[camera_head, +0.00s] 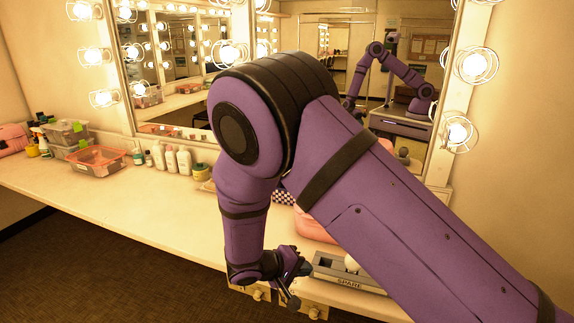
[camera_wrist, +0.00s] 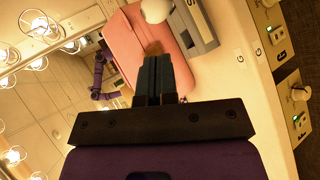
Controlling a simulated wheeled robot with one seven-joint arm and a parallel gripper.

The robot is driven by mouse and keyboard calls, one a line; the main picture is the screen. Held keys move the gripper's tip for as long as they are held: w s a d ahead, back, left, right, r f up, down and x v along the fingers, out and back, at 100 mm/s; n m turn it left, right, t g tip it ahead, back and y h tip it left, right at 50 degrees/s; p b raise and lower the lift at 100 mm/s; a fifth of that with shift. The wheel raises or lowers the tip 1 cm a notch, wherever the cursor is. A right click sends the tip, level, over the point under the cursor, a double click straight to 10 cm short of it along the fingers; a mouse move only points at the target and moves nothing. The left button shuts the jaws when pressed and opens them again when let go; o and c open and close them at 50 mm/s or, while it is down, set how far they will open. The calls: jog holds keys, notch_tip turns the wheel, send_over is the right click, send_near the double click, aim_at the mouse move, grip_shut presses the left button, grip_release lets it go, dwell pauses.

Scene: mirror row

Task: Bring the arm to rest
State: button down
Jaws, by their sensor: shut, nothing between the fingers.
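My purple arm crosses the right half of the head view, bent at a dark elbow. My gripper (camera_head: 290,289) hangs at the counter's front edge, just left of a grey tray marked "SPARE" (camera_head: 338,280). In the wrist view my gripper (camera_wrist: 158,60) has its two dark fingers together, with nothing between them. A white bulb (camera_head: 351,263) is in the tray; the bulb (camera_wrist: 155,10) and the tray (camera_wrist: 199,30) also show at the top of the wrist view. A pink case (camera_wrist: 140,45) lies beyond the fingertips, partly hidden by them.
The counter (camera_head: 120,205) has clear room at left front. A red-rimmed bin (camera_head: 97,158), grey boxes (camera_head: 66,132) and several bottles stand along its back. Lit mirrors (camera_head: 180,60) line the wall and reflect my arm. Knobs (camera_head: 258,294) sit on panels at the front edge.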

jog(key=s+d+r+m+g+y, duration=0.2)
jog(key=s+d+r+y, duration=0.1)
jog(key=d+r, duration=0.8)
jog(key=s+d+r+m+g+y, duration=0.25)
jog(key=d+r, duration=0.45)
jog(key=r, duration=0.8)
jog(key=s+d+r+t+y, duration=0.2)
jog(key=s+d+r, duration=0.2)
jog(key=s, duration=0.5)
jog(key=s+d+r+t+y, duration=0.2)
jog(key=s+d+r+y, duration=0.1)
jog(key=s+r, duration=0.4)
jog(key=shift+s+d+m, duration=0.45)
jog(key=shift+s+d, duration=0.1)
jog(key=shift+s, duration=1)
